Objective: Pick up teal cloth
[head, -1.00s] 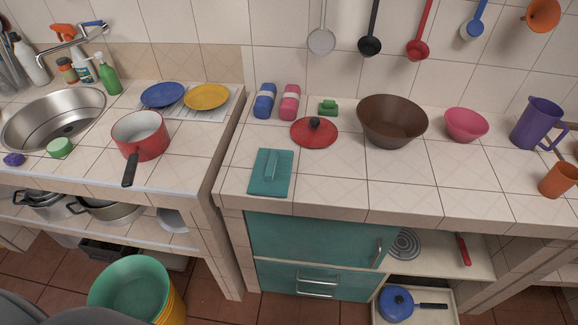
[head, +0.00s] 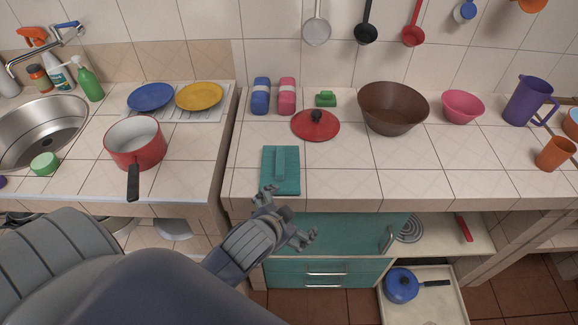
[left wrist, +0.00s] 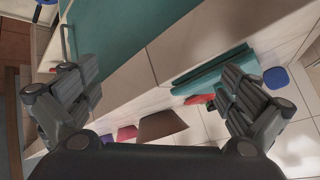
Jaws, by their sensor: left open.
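The teal cloth (head: 289,180) lies flat near the front edge of the counter, with a raised teal strip along its middle. My left gripper (head: 291,214) is open and empty, just in front of the counter edge, below and slightly right of the cloth in the head view. One fingertip appears close to the cloth's front edge; I cannot tell if it touches. In the left wrist view the cloth (left wrist: 205,72) shows beside the right finger, which hides part of it. The open left gripper (left wrist: 150,80) has nothing between its fingers there. My right gripper is not in view.
A red lid (head: 300,128), blue roll (head: 261,95), pink roll (head: 287,97) and green sponge (head: 325,98) sit behind the cloth. A brown bowl (head: 392,112) stands to the right. Teal drawers (head: 345,236) are below the counter edge. The counter right of the cloth is clear.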

